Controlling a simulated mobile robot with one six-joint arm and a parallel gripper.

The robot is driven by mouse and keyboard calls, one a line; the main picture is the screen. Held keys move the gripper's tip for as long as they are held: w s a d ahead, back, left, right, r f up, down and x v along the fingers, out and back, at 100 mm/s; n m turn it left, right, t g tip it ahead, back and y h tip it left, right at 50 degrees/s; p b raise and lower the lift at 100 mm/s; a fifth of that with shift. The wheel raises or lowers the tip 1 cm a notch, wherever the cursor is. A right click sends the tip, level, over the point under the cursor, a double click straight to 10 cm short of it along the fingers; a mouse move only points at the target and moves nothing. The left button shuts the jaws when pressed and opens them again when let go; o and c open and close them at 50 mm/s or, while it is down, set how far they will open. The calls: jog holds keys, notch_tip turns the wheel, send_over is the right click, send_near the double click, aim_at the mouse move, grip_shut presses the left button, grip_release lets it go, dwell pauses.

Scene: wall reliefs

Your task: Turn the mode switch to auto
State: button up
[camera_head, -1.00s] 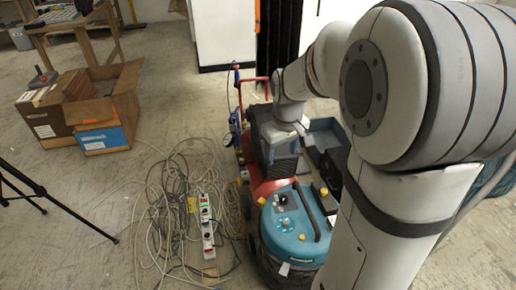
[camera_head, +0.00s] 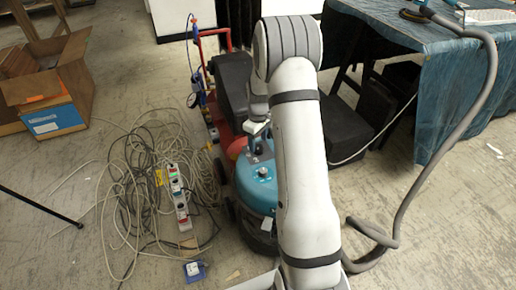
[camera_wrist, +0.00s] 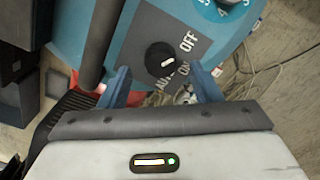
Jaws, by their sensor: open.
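The mode switch (camera_wrist: 160,60) is a round black knob with a short white mark, on a dark grey panel with OFF, ON and AUTO printed beside it. The mark points rightward; I cannot tell exactly which label it meets. The switch sits on a teal vacuum machine (camera_head: 256,188). My gripper (camera_wrist: 165,86) is open and empty, its two blue fingers spread to either side, just below the knob in the wrist view. Contact with the knob is not visible. In the head view the gripper is small and partly hidden by my arm.
Several tangled cables (camera_head: 140,190) and a power strip (camera_head: 178,195) lie left of the machine. A cardboard box (camera_head: 55,90) stands farther left. A blue-covered table (camera_head: 450,90) and a grey hose (camera_head: 425,180) are at the right. A second dial (camera_wrist: 228,4) is near the switch.

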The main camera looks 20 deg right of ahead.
aim_at(258, 149)
jog(key=shift+f, duration=1.45)
jog(key=shift+c, duration=0.5)
jog(key=c, duration=0.9)
